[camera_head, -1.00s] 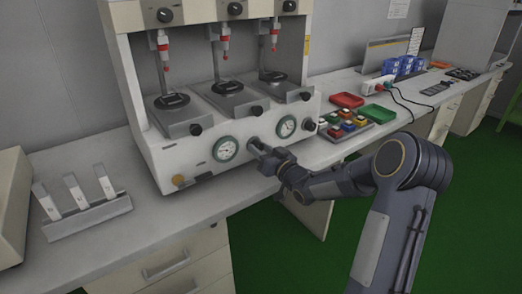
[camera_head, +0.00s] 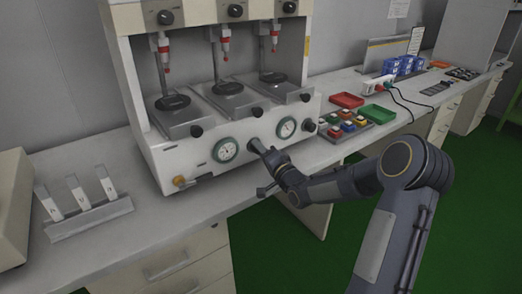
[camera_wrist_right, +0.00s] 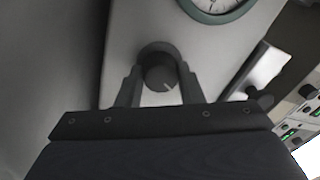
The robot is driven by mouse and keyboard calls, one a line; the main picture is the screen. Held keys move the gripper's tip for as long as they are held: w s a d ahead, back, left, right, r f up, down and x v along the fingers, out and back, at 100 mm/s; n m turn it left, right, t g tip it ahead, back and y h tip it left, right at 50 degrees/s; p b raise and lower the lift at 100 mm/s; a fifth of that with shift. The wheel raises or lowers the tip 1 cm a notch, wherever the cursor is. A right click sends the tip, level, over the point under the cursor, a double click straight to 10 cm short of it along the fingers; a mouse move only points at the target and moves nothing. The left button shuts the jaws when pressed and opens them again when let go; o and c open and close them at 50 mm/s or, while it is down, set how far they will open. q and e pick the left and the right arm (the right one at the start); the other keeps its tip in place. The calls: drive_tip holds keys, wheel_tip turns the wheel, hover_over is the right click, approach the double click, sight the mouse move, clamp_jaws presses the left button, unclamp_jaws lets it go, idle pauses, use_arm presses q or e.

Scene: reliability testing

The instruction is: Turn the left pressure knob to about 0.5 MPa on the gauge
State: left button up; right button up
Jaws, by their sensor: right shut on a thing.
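The left pressure knob (camera_wrist_right: 160,74) is a dark round knob with a pale mark on its face. It sits on the white machine's front panel between two round gauges, mostly hidden by my gripper in the head view. My right gripper (camera_head: 262,150) is at this knob; in the wrist view its two fingers (camera_wrist_right: 159,86) stand on either side of it, shut on it. The left gauge (camera_head: 225,150) has a green rim and white face; its needle is too small to read. In the wrist view, part of a gauge (camera_wrist_right: 215,5) is cut off at the top. My left gripper is out of view.
The right gauge (camera_head: 285,128) and right knob (camera_head: 310,125) are close to my gripper. A brass fitting (camera_head: 182,181) is low on the panel's left. A rack of white strips (camera_head: 88,213) stands left on the bench; coloured switches (camera_head: 345,125) and trays lie right.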

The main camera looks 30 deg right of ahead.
drive_tip(key=shift+m, duration=1.2)
drive_tip(key=o, duration=1)
drive_tip(key=shift+c, duration=0.2)
drive_tip(key=s, duration=0.8)
drive_tip(key=shift+d+f+p, duration=0.15)
drive_tip(key=shift+f+p, duration=0.1)
drive_tip(key=shift+p, duration=0.1)
